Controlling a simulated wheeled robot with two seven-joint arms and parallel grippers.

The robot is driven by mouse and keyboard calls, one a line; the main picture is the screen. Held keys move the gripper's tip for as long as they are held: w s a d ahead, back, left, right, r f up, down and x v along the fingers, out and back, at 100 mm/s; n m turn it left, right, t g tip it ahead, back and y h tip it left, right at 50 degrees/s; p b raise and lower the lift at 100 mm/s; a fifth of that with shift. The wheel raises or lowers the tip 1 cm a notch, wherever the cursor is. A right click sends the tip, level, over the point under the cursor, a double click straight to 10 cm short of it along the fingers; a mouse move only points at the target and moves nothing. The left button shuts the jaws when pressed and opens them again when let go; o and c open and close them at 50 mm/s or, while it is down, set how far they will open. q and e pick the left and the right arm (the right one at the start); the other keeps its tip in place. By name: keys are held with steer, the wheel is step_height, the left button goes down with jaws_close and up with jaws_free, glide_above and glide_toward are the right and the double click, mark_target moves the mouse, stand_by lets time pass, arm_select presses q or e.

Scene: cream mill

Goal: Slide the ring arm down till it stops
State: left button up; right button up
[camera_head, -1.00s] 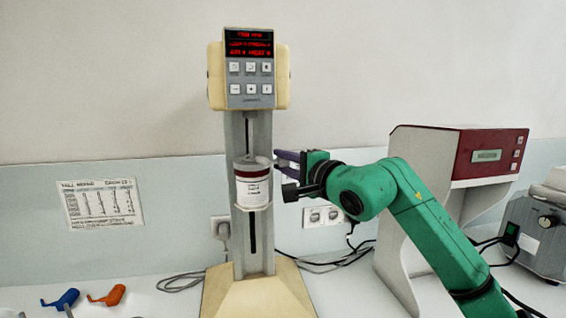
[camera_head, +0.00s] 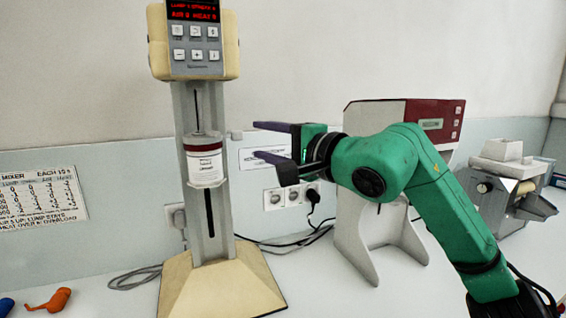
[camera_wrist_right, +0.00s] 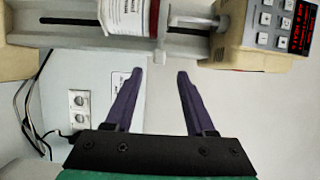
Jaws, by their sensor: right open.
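The tall mixer has a cream head (camera_head: 194,42) and a grey slotted column (camera_head: 214,240). A white cup with a dark red band (camera_head: 205,160) is held upright partway down the column, with slot showing above and below it. The ring arm is mostly hidden by the cup; a small grey knob (camera_head: 237,134) sticks out at its right side.
The mixer stands on a cream base (camera_head: 222,285). A red and grey machine (camera_head: 385,180) stands behind my right arm. Wall sockets (camera_head: 290,195) and cables lie behind. An orange item (camera_head: 48,300) lies at the lower left.

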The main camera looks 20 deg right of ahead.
arm_select(q)
step_height(320, 180, down, 2)
steer(key=shift+f+b, duration=0.2)
steer(key=shift+b, duration=0.45)
arm_select(e)
steer(key=v, duration=0.5)
steer(key=shift+s, duration=0.1)
